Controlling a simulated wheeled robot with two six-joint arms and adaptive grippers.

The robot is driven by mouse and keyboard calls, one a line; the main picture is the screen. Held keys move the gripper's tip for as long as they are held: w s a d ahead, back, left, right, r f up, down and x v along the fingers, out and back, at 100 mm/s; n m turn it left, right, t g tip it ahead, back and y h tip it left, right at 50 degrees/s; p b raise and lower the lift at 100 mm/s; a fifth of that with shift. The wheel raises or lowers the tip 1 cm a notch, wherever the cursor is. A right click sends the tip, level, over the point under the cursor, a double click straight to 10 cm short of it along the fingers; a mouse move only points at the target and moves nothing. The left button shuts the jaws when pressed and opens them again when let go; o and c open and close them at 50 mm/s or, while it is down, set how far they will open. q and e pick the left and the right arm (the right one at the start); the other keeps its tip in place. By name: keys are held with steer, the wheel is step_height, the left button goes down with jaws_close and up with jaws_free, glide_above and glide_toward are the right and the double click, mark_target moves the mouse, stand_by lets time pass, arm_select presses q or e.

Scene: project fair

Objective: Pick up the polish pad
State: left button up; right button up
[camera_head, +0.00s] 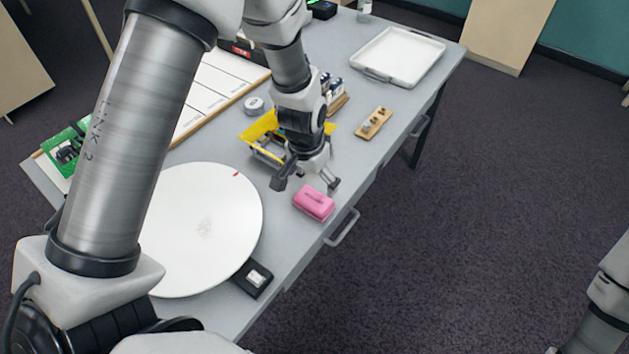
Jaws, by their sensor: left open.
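The polish pad (314,203) is a pink block with dark lettering on top. It lies on the grey table near the front edge, right of the white round disc. My left gripper (306,184) is open and empty, just behind and above the pad, with its fingers spread and pointing down. One finger is left of the pad and the other is behind its right end. The fingers do not appear to hold the pad. My right gripper is not in view; only part of my right arm shows at the lower right.
The large white disc (205,225) with a red mark is left of the pad, with a small black box (252,278) at its front. A wooden block (373,122) and a white tray (392,56) are farther back right.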

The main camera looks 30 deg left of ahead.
mark_target(314, 199)
arm_select(q)
steer(key=shift+s+d+f, duration=0.25)
steer(key=shift+f, duration=0.2)
steer(key=shift+s+d+f, duration=0.25)
steer(key=shift+f, duration=0.15)
steer(key=f, duration=0.3)
steer(key=w+f, duration=0.1)
steer(key=f, duration=0.1)
steer(key=shift+a+b, duration=0.25)
steer(key=shift+b, duration=0.15)
steer(key=shift+s+d+r, duration=0.15)
steer(key=shift+s+r, duration=0.05)
steer(key=shift+c, duration=0.7)
steer(key=c, duration=0.8)
steer(key=shift+c, duration=0.2)
